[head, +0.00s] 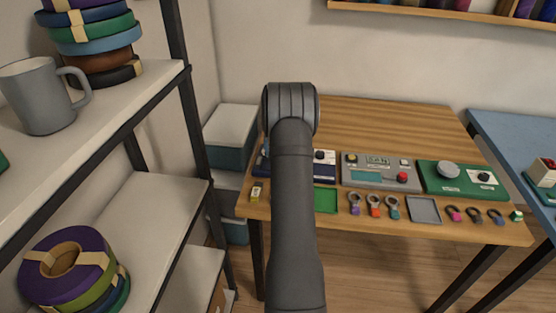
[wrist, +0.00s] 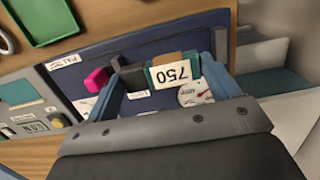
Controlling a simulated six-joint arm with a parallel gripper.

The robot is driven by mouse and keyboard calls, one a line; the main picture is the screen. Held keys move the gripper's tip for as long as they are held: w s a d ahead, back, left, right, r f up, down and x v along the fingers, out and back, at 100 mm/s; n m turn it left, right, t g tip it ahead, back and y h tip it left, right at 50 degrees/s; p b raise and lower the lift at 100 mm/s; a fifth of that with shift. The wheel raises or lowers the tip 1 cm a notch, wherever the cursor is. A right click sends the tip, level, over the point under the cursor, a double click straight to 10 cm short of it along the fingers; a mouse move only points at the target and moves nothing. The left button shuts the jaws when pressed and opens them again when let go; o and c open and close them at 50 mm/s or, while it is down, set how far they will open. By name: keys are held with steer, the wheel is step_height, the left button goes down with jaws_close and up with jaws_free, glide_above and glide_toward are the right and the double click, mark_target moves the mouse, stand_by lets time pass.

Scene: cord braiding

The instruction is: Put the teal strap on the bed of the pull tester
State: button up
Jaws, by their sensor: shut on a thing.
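In the wrist view, my gripper (wrist: 165,60) has its two blue fingers on either side of the teal strap (wrist: 192,63). It is shut on the strap, which carries a brown band and a white tag reading 750. The strap is over the navy pull tester (wrist: 215,22), with a dial and a magenta knob near it. I cannot tell whether the strap touches the bed. In the head view, my arm hides the gripper, the strap and most of the tester; part of the navy tester (head: 324,171) shows just right of the arm.
On the wooden table (head: 370,115) stand a grey device (head: 380,170) with a red button and a green device (head: 462,178). A green tray (head: 325,200), a grey tray (head: 424,210) and several coloured rings lie along the front. A shelf (head: 125,90) with a mug stands at left.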

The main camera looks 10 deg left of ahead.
steer(key=shift+w+a+f, duration=0.2)
steer(key=shift+a+f, duration=0.2)
steer(key=shift+a, duration=0.05)
steer(key=shift+f, duration=1.9)
steer(key=shift+f, duration=0.2)
steer(key=o, duration=0.7)
step_height(320, 180, up, 12)
steer(key=w, duration=0.1)
steer(key=shift+w+r, duration=0.15)
steer(key=shift+w, duration=0.05)
